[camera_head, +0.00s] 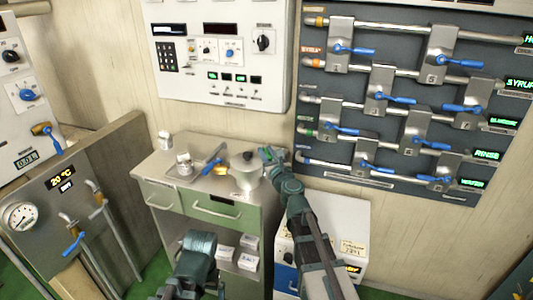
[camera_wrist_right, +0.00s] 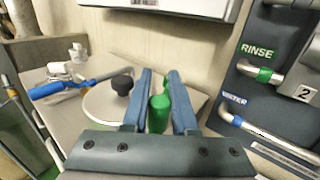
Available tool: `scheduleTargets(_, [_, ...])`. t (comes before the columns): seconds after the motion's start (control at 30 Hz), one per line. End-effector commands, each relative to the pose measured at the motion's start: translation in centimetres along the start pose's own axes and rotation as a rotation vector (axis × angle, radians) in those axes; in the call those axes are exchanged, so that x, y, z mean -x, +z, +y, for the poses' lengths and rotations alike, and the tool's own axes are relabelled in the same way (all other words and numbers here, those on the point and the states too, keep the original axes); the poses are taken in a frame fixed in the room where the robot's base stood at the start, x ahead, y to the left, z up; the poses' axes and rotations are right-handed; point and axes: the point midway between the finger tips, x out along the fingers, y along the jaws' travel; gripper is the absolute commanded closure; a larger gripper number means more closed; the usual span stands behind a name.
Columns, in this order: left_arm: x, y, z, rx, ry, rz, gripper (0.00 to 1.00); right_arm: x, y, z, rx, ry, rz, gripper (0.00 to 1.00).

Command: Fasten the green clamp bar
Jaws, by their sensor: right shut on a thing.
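The green clamp bar (camera_wrist_right: 159,113) shows as a green rounded grip between the fingers of my right gripper (camera_wrist_right: 160,88). The right gripper is shut on it. In the head view the right gripper (camera_head: 270,155) is at the right rim of the small steel kettle (camera_head: 246,180), and its fingers hide most of the bar. The kettle's flat lid (camera_wrist_right: 101,106) with its black knob (camera_wrist_right: 122,84) lies just left of the fingers. I cannot tell whether the bar is latched. Part of my left arm shows low in the head view, but its gripper fingers do not.
The kettle stands on a grey cabinet top (camera_head: 163,158). A blue-handled metal part (camera_head: 214,160) and a small metal jar (camera_head: 184,163) are to its left. A panel of blue-levered valves (camera_head: 395,100) is on the wall at right. A white box (camera_head: 340,225) stands beside the cabinet.

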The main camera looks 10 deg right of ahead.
Motion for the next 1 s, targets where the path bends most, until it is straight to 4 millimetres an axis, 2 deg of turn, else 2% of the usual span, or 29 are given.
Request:
scheduleTargets(0.87, [0.06,0.00,-0.01,0.000,0.000,0.000,0.00,-0.22,0.06,-0.19,-0.001,-0.004,0.000,1.00])
scheduleTargets(0.9, [0.06,0.00,-0.01,0.000,0.000,0.000,0.00,-0.23,0.06,-0.19,-0.001,-0.004,0.000,0.72])
scheduleTargets(1.0, [0.06,0.00,-0.01,0.000,0.000,0.000,0.00,-0.21,0.06,-0.18,-0.001,-0.003,0.000,0.54])
